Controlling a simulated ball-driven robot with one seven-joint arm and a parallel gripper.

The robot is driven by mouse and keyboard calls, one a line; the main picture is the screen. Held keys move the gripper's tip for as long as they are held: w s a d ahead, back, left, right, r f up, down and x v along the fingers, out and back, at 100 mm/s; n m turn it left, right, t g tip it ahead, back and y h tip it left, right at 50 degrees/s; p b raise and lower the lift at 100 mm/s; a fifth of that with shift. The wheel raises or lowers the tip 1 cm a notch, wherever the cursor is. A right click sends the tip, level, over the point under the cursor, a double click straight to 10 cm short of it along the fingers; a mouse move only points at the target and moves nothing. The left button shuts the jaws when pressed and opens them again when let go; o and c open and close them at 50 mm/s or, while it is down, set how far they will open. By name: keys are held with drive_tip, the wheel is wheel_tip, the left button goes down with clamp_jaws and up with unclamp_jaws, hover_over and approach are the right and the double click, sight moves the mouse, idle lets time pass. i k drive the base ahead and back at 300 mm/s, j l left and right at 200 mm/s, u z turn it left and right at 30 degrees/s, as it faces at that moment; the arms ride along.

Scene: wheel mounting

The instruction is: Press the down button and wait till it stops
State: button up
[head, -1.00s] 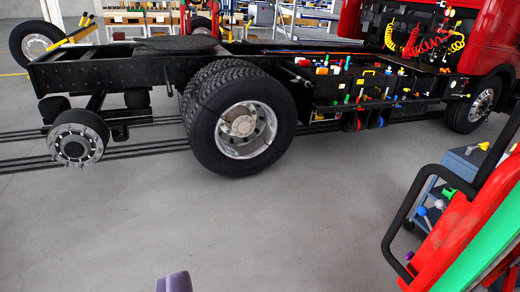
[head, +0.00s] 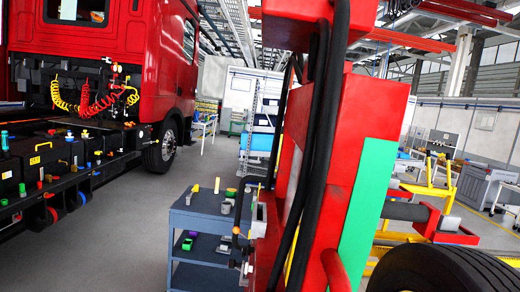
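A tall red machine (head: 365,125) with a green side panel (head: 368,205) and thick black tubes stands close in front, right of the middle. A small light box with a stick-like part (head: 258,215) is on its left side; I cannot tell whether this carries the down button. No down button is clearly visible. A black tyre (head: 445,270) shows at the bottom right. My gripper is not in view.
A blue-grey tool cart (head: 205,222) with small coloured items stands left of the machine. The red truck (head: 110,50) fills the left. Grey floor (head: 130,235) is free between truck and cart. Yellow frames (head: 430,195) stand behind at right.

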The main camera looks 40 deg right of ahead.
sight(249, 249)
drive_tip(key=i+j+z, duration=0.2)
drive_tip(key=j+z, duration=0.25)
drive_tip(key=i+j+z, duration=0.15)
drive_tip(key=j+z, duration=0.3)
drive_tip(key=j, duration=0.2)
drive_tip(key=j+z, duration=0.45)
drive_tip(key=j, duration=0.15)
drive_tip(key=j+z, duration=0.45)
drive_tip(key=j, duration=0.2)
drive_tip(key=k+l, duration=0.05)
